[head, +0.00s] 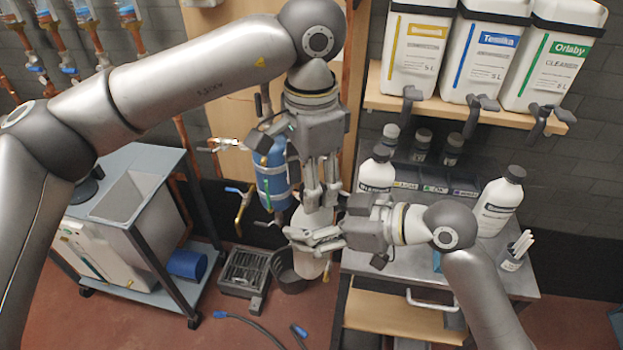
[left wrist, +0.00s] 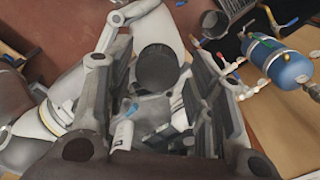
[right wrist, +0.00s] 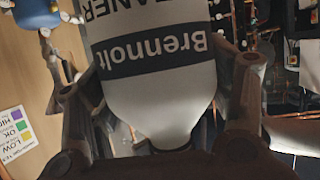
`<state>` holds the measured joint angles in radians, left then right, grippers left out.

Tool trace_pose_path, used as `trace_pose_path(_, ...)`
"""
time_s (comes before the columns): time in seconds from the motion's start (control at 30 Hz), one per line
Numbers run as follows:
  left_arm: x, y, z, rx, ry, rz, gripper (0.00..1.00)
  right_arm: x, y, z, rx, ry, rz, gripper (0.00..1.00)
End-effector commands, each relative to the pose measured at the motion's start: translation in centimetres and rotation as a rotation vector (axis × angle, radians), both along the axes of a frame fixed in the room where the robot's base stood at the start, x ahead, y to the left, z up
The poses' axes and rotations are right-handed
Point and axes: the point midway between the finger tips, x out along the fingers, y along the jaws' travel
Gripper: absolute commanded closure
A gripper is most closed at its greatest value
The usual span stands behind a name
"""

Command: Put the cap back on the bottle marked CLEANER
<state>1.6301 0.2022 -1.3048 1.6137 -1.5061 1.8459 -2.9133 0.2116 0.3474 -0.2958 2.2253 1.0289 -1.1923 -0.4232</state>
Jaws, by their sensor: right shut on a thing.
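The white bottle (head: 312,268) is upright in my right gripper (head: 304,242), beside the bench's left edge. In the right wrist view its label (right wrist: 160,45) reads Brennolt and CLEANER, upside down in that picture; my right fingers close on both its sides. My left gripper (head: 322,196) points down just above the bottle. In the left wrist view a round black cap (left wrist: 157,68) lies between its spread fingers, at the bottle's top, with narrow gaps on both sides. Whether the cap is seated on the neck is hidden.
The grey bench (head: 400,262) holds another white bottle (head: 497,205), a white bottle (head: 376,176) at the back, dark boxes and a pen cup (head: 512,260). A blue tank (head: 271,172) is close left of my left gripper. Canisters (head: 480,58) stand on the shelf above.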

Motion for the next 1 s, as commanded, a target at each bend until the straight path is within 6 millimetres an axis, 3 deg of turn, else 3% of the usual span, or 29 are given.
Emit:
trace_pose_path(0.37, -0.1, -0.1, 0.2, 0.000, 0.001, -0.001, 0.44, 0.1, 0.0, 0.1, 0.001, -0.002, -0.002, 0.93)
trace_pose_path(0.7, -0.1, -0.1, 4.2, 0.000, 0.001, -0.002, 0.44, 0.1, 0.0, 0.1, 0.002, -0.002, -0.002, 0.93)
trace_pose_path(1.0, -0.1, 0.0, 4.5, -0.001, 0.002, -0.001, 0.47, 0.1, 0.0, 0.1, 0.002, -0.002, -0.002, 0.93)
